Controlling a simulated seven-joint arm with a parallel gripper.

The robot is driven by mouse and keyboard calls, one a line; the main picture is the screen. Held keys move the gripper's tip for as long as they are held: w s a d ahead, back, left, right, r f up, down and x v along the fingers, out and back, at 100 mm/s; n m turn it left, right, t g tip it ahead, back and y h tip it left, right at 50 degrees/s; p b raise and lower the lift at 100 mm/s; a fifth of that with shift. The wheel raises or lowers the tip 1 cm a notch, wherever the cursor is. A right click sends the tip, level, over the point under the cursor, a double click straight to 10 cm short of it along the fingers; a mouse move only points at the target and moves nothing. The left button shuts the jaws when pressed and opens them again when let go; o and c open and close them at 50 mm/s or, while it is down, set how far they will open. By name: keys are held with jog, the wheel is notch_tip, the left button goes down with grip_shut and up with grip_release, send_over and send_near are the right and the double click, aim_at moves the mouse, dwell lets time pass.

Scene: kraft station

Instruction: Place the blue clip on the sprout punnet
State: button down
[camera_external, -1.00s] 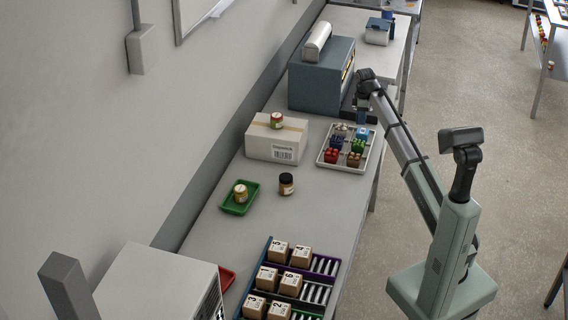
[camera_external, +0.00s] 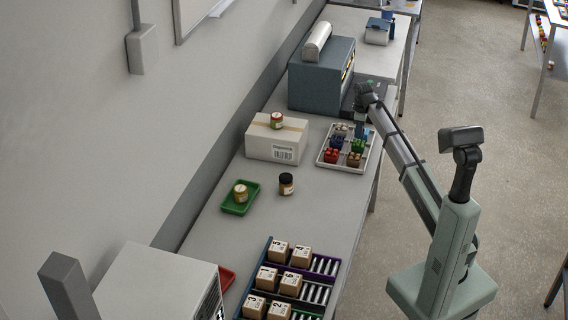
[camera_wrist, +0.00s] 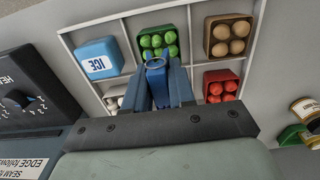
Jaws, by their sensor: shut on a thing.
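My gripper (camera_wrist: 158,72) is shut on the blue clip (camera_wrist: 156,63), whose rounded end shows between the fingertips in the wrist view. The sprout punnet (camera_wrist: 158,35), a green box of round green sprouts, sits in a compartment of the white tray (camera_wrist: 197,62). The clip overlaps its near edge in the wrist view; I cannot tell whether they touch. In the external view my gripper (camera_external: 361,128) is over the far part of the tray (camera_external: 325,160), and the clip is too small to make out.
Around the sprouts are a blue ice block (camera_wrist: 98,60), a brown punnet (camera_wrist: 228,37), a red punnet (camera_wrist: 221,85) and a partly hidden pale one (camera_wrist: 114,98). A grey machine (camera_external: 318,85) stands behind the tray. A cardboard box (camera_external: 270,145) with a jar stands left of it.

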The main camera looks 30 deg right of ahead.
aim_at(359, 142)
jog(key=shift+f, duration=1.6)
jog(key=shift+f, duration=0.15)
jog(key=c, duration=0.9)
grip_release()
jog(key=shift+c, duration=0.2)
notch_tip(359, 142, up, 12)
jog(key=shift+r, duration=0.2)
